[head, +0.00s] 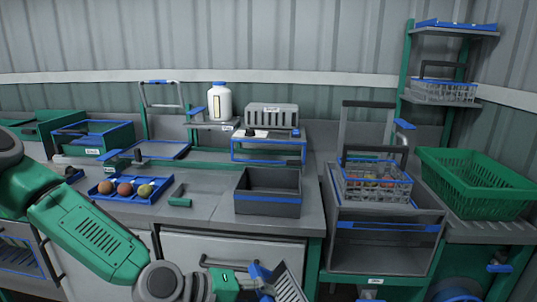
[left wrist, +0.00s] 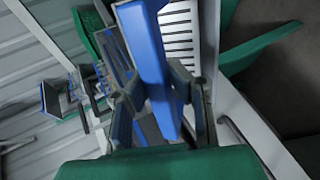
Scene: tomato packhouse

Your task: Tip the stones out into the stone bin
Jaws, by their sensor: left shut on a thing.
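My left gripper (head: 248,279) is low at the front edge of the bench in the head view. In the left wrist view its two fingers (left wrist: 158,98) are shut on the blue bar (left wrist: 150,55) of a grey slotted piece (head: 289,287), perhaps a scoop or tray. The slotted piece is tilted and cut off by the bottom edge of the head view. I cannot make out stones in it. An open dark grey bin (head: 267,208) stands on the bench, up and beyond the gripper; its label is unreadable, so I cannot tell whether it is the stone bin. My right gripper is not in view.
A blue tray (head: 99,195) with tomatoes sits on the left of the bench. A filled wire basket (head: 376,194) stands right of the dark bin. A green crate (head: 478,205) is at the far right. Bench drawers and a handle (head: 232,263) lie close to the gripper.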

